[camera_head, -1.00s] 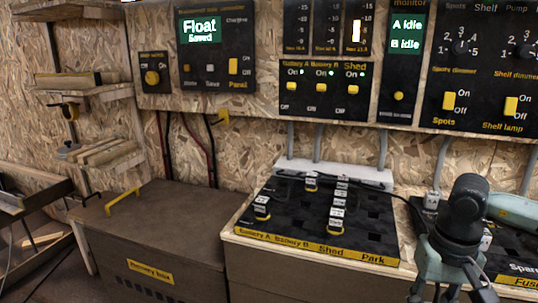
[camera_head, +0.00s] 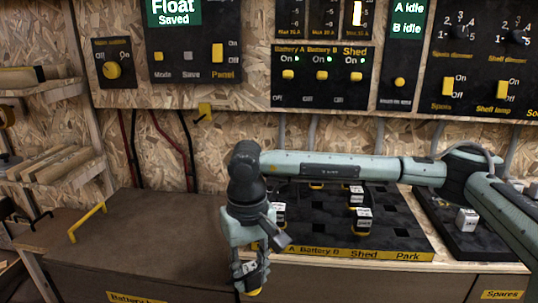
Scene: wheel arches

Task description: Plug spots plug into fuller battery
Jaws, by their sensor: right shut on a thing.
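My right gripper (camera_head: 250,277) hangs in front of the plug board's left end, over the front edge of the brown box. It is shut on a plug (camera_head: 254,291) with a yellow-and-black end; its label is too small to read. The plug board (camera_head: 408,240) has columns marked Battery A, Battery B, Shed and Park. My arm hides much of its back. One plug (camera_head: 279,213) stands in the Battery A column, and plugs (camera_head: 361,219) stand in the Shed column. A plug (camera_head: 316,186) at the back is partly hidden. My left gripper is out of view.
The battery switch panel (camera_head: 320,75) shows Battery A, Battery B and Shed at On with green lights. The display (camera_head: 173,13) reads Float, Saved. A white plug (camera_head: 466,219) stands on the right-hand board. The brown box (camera_head: 150,240) has a yellow handle (camera_head: 87,222) on its lid.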

